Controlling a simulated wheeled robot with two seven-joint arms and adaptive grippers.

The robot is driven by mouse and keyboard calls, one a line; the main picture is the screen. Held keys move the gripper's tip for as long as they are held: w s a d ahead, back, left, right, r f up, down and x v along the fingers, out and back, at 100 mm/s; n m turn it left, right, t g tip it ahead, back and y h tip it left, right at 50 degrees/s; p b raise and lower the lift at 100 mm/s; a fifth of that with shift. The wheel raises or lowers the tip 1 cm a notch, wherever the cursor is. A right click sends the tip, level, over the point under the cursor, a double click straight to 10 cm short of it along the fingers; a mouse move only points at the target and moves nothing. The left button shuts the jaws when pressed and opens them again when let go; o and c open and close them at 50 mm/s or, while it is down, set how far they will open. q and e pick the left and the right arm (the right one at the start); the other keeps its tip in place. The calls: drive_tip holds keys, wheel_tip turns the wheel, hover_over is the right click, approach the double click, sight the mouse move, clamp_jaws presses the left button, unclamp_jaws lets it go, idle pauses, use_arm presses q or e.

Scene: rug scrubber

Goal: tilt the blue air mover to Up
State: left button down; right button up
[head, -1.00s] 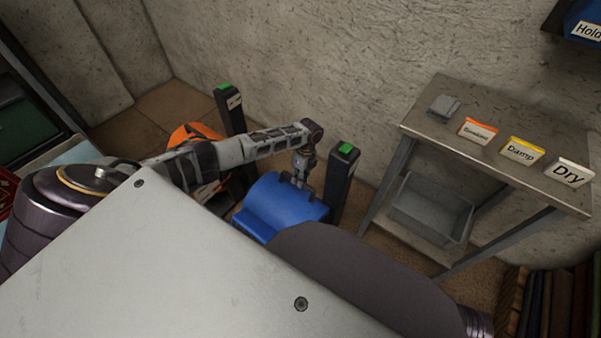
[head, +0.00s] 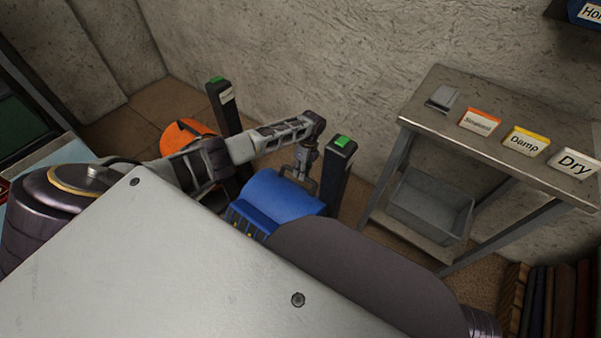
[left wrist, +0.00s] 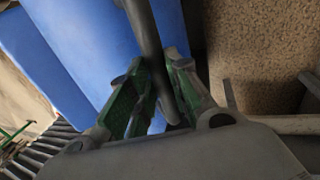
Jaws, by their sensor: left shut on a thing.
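The blue air mover (head: 275,197) stands on the floor between two dark posts, partly hidden behind my own grey body. Its slatted outlet with yellow marks shows at its lower left. My left gripper (head: 302,178) reaches down to its upper right side. In the left wrist view the gripper (left wrist: 155,92) is shut on a dark bar-like handle (left wrist: 145,30) beside the blue housing (left wrist: 70,45). Dark slats show at the lower left there. My right gripper is not in view.
Posts with green tops stand left (head: 224,105) and right (head: 337,170) of the mover. An orange round thing (head: 185,135) is behind my left arm. A metal table (head: 480,90) at right holds Damp and Dry signs, with a grey bin (head: 430,205) below.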

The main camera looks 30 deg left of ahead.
use_arm(q)
drive_tip(key=shift+w, duration=0.3)
drive_tip(key=c, duration=1.8)
unclamp_jaws()
drive_tip(key=o, duration=0.5)
drive_tip(key=shift+w+f, duration=0.2)
drive_tip(key=shift+f, duration=0.1)
drive_tip(key=shift+v, duration=6.05)
drive_tip(key=shift+s+d, duration=0.1)
drive_tip(key=shift+s, duration=0.1)
